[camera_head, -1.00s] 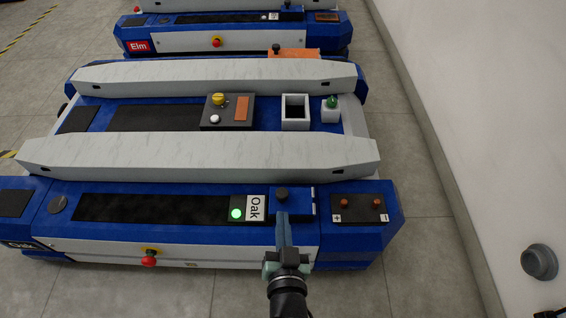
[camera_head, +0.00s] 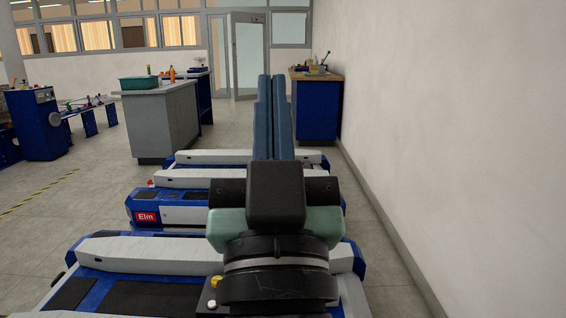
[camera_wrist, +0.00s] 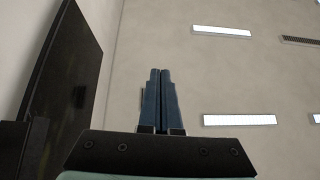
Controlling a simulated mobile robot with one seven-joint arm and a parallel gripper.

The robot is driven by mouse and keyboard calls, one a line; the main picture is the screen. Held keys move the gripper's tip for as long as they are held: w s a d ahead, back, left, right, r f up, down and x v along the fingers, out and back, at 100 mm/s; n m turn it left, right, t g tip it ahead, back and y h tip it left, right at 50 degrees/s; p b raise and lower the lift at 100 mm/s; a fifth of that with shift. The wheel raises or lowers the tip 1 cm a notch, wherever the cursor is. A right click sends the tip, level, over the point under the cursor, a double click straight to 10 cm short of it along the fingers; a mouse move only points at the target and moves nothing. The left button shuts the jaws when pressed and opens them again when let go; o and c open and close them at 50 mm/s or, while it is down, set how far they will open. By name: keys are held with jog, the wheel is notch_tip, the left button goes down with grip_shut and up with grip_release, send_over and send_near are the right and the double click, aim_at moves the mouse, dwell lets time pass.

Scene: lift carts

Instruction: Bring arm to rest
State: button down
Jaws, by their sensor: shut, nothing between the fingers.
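My gripper (camera_head: 272,112) is raised in front of the head camera, with its two blue fingers pointing up and closed together. It holds nothing. In the wrist view the fingers (camera_wrist: 160,95) lie side by side against the ceiling. The near cart (camera_head: 135,254), with white rails and a blue body, is partly hidden behind my wrist. The cart labelled Elm (camera_head: 146,217) stands beyond it, also partly covered by my arm.
A grey counter (camera_head: 160,120) with a green bin (camera_head: 139,83) stands back left. A blue cabinet (camera_head: 316,108) stands by the right wall (camera_head: 440,130). A blue machine (camera_head: 36,120) is far left. Open floor (camera_head: 60,178) lies left of the carts. A dark panel (camera_wrist: 62,75) shows in the wrist view.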

jog(key=s+d+r+t+h+p, duration=0.1)
jog(key=s+r+t, duration=0.1)
jog(key=s+r, duration=0.65)
notch_tip(320, 180, up, 38)
jog(key=w+p, duration=0.2)
jog(key=p, duration=3.5)
jog(key=shift+w+f+m+p, duration=0.25)
jog(key=shift+w+m+p, duration=0.05)
jog(key=shift+w, duration=0.05)
jog(key=shift+a, duration=0.1)
